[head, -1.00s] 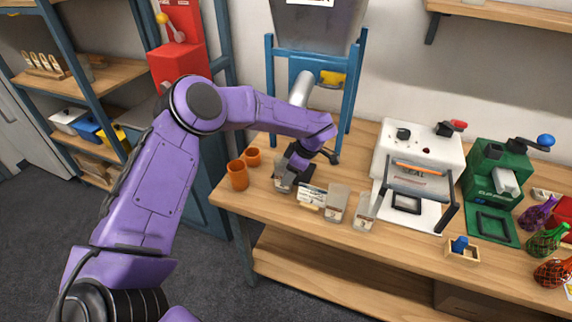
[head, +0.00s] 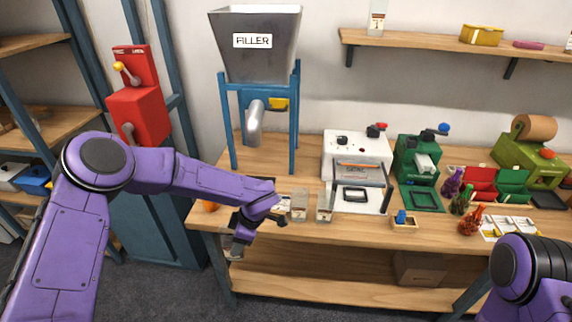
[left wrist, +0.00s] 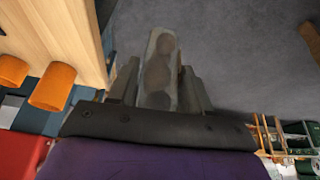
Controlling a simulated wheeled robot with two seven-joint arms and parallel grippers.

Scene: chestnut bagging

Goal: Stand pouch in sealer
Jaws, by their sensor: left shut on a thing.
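My left gripper (head: 243,222) is shut on a clear pouch (head: 234,246). The pouch hangs at the table's front edge, left of the other pouches. In the left wrist view the pouch (left wrist: 158,72) stands out between the fingers with brown, round shapes inside; the grey floor is behind it. The white sealer (head: 345,147), lettered SEAL, stands on the table to the right, with a black frame on its front plate. My left gripper is well apart from it. My right gripper is out of view; only my right arm shows at the lower right.
Two more pouches stand on the table (head: 270,240), one (head: 299,206) and another (head: 325,208), between my left gripper and the sealer. The filler (head: 258,50) rises behind them. A green machine (head: 416,160) is right of the sealer. A small blue-topped box (head: 403,221) sits in front.

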